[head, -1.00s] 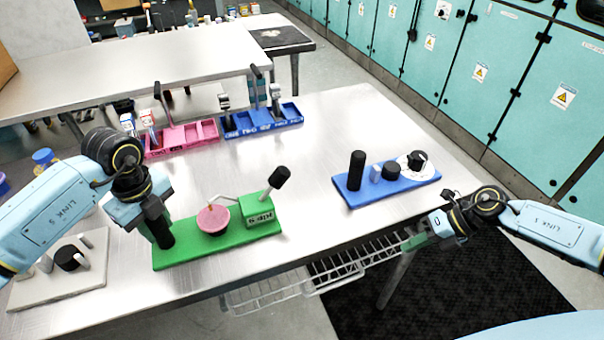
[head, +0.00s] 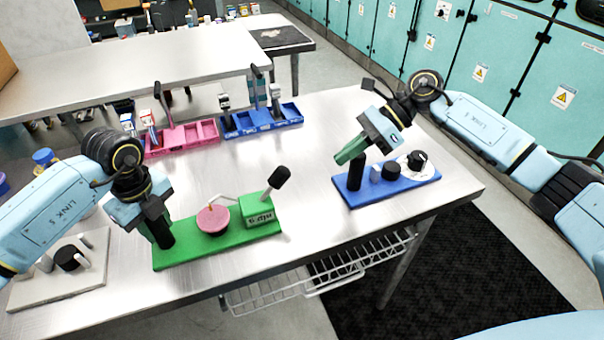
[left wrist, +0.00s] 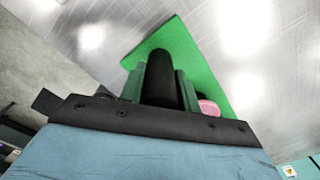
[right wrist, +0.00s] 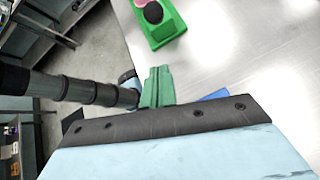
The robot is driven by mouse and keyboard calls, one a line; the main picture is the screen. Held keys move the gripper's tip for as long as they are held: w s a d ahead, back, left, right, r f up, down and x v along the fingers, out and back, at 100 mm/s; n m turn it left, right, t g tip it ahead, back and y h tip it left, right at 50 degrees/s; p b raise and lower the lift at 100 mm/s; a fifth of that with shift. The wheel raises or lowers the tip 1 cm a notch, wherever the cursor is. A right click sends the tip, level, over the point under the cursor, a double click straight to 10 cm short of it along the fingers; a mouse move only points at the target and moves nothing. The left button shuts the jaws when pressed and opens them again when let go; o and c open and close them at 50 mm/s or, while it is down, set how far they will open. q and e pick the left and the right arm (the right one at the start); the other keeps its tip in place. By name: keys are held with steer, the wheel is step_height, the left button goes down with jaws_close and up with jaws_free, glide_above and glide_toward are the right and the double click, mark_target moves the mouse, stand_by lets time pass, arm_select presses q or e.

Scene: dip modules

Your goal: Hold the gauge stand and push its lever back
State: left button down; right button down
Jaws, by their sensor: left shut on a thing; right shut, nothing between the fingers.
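The gauge stand is a green base (head: 215,247) with a black post at its left end, a pink round dial (head: 212,219) and a green box at its right end. A lever with a black grip (head: 279,176) rises from the box and leans up to the right. My left gripper (head: 158,228) is shut on the black post (left wrist: 160,80); the base also shows in the left wrist view (left wrist: 172,40). My right gripper (head: 346,152) is shut and empty, to the right of the lever and apart from it. The right wrist view shows the stand's lever end (right wrist: 168,28).
A blue module (head: 390,191) with a black post and knobs lies beneath my right gripper. A grey module (head: 85,285) lies left of the stand. Pink (head: 190,135) and blue (head: 262,122) trays stand behind. The table between the lever and the blue module is clear.

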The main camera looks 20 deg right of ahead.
mark_target(272, 186)
steer(key=shift+w+a+r+n, duration=0.4)
steer(key=shift+w+a+r, duration=0.2)
steer(key=shift+r, duration=0.1)
steer(key=x, duration=1)
steer(key=shift+s+a+r, duration=0.1)
steer(key=shift+r, duration=0.1)
steer(key=shift+a+r, duration=0.15)
steer(key=shift+r, duration=0.05)
